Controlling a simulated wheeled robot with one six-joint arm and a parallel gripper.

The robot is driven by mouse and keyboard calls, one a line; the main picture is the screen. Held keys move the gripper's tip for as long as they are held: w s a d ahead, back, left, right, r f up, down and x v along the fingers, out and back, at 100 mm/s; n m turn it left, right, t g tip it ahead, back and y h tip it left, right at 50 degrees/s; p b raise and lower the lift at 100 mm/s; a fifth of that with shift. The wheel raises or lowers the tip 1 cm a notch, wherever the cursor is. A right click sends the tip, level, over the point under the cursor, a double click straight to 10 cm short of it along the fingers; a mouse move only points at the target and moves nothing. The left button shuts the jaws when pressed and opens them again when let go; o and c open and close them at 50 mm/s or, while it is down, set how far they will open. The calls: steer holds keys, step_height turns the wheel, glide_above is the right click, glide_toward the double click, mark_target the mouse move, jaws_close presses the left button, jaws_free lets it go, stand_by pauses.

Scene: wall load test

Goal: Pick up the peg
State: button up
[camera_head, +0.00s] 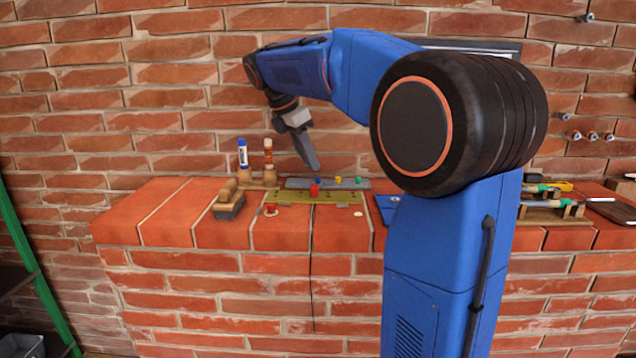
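A red peg-like piece (314,190) stands upright at the back of an olive-green board (335,198) on the brick ledge. Smaller blue, yellow (337,180) and green (358,180) pieces sit on a grey board (298,183) just behind it. I cannot tell which of these is the task's peg. My gripper (313,168) hangs above these boards, pointing down and slightly right. It is seen edge-on, so its opening is hidden. The finger tip appears just above the boards in the picture, and I see no piece in it.
The brick ledge (165,225) carries a wooden brush (229,205), a blue-capped marker (243,152) and a red-capped bottle (268,150) at left. A red-and-white round piece (270,211) lies near the olive board. Tools on a wooden rack (548,214) are at right. My arm hides part of the ledge.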

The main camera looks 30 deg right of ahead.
mark_target(318, 177)
steer(key=shift+x, duration=2.5)
steer(key=shift+d, duration=0.15)
jaws_close()
